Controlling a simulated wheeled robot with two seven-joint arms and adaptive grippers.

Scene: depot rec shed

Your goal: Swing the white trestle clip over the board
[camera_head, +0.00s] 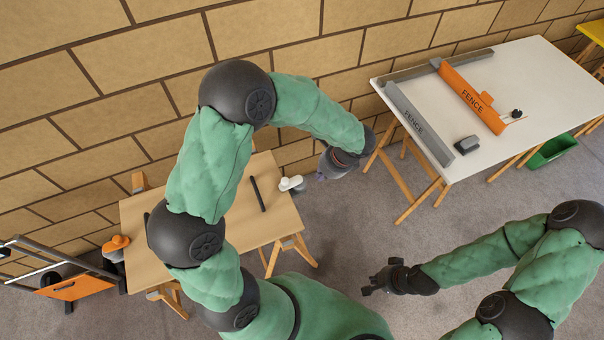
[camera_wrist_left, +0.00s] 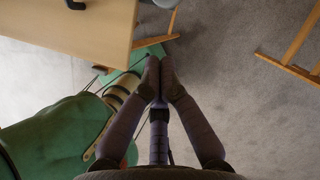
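The white trestle clip (camera_head: 291,184) sits at the right edge of the tan board (camera_head: 226,222), near its back corner. A pale part at the top edge of the left wrist view (camera_wrist_left: 166,3) appears to be this clip, mostly cut off. The board also shows in that view (camera_wrist_left: 85,40). My left gripper (camera_head: 322,176) is in the air to the right of the clip, apart from it. Its fingertips (camera_wrist_left: 160,68) are together with nothing between them. My right gripper (camera_head: 371,284) is over the floor, far from the board; its finger gap is unclear.
A black bar (camera_head: 258,194) lies on the board. An orange clip (camera_head: 116,244) is at the board's left side. A white table (camera_head: 540,90) with orange and grey fences stands at the back right. Wooden trestle legs (camera_head: 296,250) stick out below the board. Carpet between the tables is clear.

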